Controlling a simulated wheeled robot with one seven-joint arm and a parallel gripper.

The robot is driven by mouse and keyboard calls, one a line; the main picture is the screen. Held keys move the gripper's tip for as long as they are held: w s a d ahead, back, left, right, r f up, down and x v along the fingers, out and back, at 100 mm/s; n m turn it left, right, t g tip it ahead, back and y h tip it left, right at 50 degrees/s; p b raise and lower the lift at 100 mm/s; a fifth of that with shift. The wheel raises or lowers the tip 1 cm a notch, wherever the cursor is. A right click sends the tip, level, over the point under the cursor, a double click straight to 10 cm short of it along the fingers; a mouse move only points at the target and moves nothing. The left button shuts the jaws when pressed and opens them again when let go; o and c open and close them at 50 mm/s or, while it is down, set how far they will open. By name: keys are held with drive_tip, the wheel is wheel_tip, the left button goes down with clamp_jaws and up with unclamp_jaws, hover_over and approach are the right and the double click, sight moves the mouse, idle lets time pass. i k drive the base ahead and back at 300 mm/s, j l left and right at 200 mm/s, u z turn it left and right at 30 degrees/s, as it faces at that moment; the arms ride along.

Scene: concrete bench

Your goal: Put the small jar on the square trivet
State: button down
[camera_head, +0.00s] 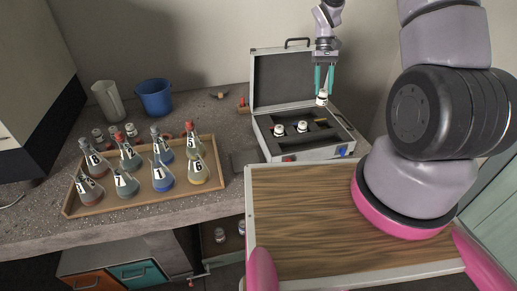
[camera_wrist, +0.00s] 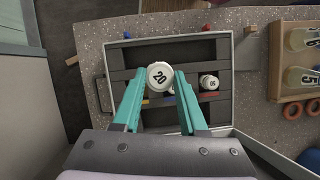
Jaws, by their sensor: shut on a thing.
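The small jar, white-capped and marked 20 in the wrist view (camera_wrist: 160,75), is between the teal fingers of my gripper (camera_head: 323,86). My gripper is shut on it and holds it above the open case; the jar (camera_head: 321,98) also shows in the head view. A flat dark grey square (camera_head: 243,160), which looks like the square trivet, lies on the bench between the wooden tray and the case. It is to the left of my gripper in the head view.
The open case (camera_head: 310,151) holds other white-capped jars (camera_head: 302,126). A wooden tray (camera_head: 140,200) carries several numbered flasks. A blue bucket (camera_head: 154,97) and a clear beaker (camera_head: 108,101) stand behind it. Small items (camera_head: 219,95) lie near the wall.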

sight(244, 160)
drive_tip(key=k+j+z, duration=0.1)
drive_tip(key=k+j, duration=0.5)
drive_tip(key=i+j+z, duration=0.1)
drive_tip(key=j, duration=0.85)
drive_tip(key=j+z, duration=0.1)
drive_tip(key=j, duration=0.9)
